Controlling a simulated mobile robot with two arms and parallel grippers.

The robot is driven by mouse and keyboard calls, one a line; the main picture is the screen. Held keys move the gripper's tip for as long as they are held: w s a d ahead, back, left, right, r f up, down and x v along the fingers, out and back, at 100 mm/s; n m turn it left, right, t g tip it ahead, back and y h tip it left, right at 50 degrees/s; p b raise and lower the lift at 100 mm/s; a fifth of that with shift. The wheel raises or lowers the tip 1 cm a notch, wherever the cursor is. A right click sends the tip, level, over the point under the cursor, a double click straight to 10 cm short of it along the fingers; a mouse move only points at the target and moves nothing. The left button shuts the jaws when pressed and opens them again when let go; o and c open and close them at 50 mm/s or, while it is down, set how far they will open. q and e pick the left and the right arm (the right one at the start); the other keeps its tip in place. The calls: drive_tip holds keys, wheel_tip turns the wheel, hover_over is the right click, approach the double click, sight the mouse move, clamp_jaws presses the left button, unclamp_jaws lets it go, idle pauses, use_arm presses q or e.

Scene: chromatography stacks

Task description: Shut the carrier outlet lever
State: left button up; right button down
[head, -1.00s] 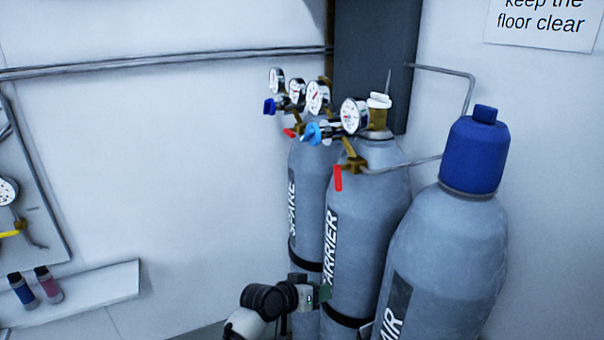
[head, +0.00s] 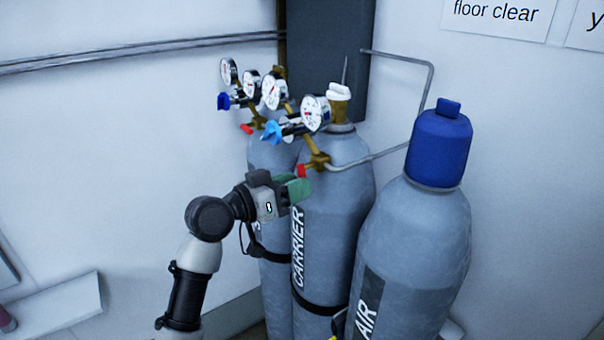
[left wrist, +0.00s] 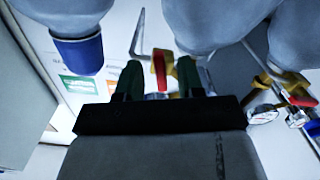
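The carrier outlet lever (head: 301,170) is a red handle on a brass valve (head: 318,162) near the top of the grey CARRIER cylinder (head: 340,190). Its lower part is hidden behind my left gripper (head: 299,186) in the head view. The left wrist view looks upside down. There the red carrier lever (left wrist: 159,66) stands between the two green fingertips of my left gripper (left wrist: 158,72), with gaps on both sides. The gripper is open, and the handle runs along the fingers. I cannot tell whether either finger touches it. My right gripper is not in view.
The SPARE cylinder (head: 262,155) stands left of the carrier with its own red lever (head: 247,128). The blue-capped AIR cylinder (head: 415,240) stands right. Gauges (head: 315,113), a light-blue knob (head: 272,132) and a pipe (head: 385,153) sit close above and beside the lever.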

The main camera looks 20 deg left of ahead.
use_arm(q)
drive_tip(key=shift+x, duration=1.1)
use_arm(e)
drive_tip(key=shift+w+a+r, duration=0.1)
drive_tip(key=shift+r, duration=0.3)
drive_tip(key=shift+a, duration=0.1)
use_arm(q)
drive_tip(key=shift+c, duration=1)
clamp_jaws()
drive_tip(key=m+b, duration=0.2)
drive_tip(key=b, duration=0.1)
drive_tip(key=shift+w+a+f, duration=0.15)
drive_tip(key=shift+a+f, duration=0.1)
drive_tip(key=shift+f, duration=0.1)
drive_tip(key=shift+w+r+m+b, duration=0.1)
drive_tip(key=shift+r+m+b, duration=0.1)
drive_tip(key=shift+m+b, duration=0.35)
drive_tip(key=shift+r, duration=0.1)
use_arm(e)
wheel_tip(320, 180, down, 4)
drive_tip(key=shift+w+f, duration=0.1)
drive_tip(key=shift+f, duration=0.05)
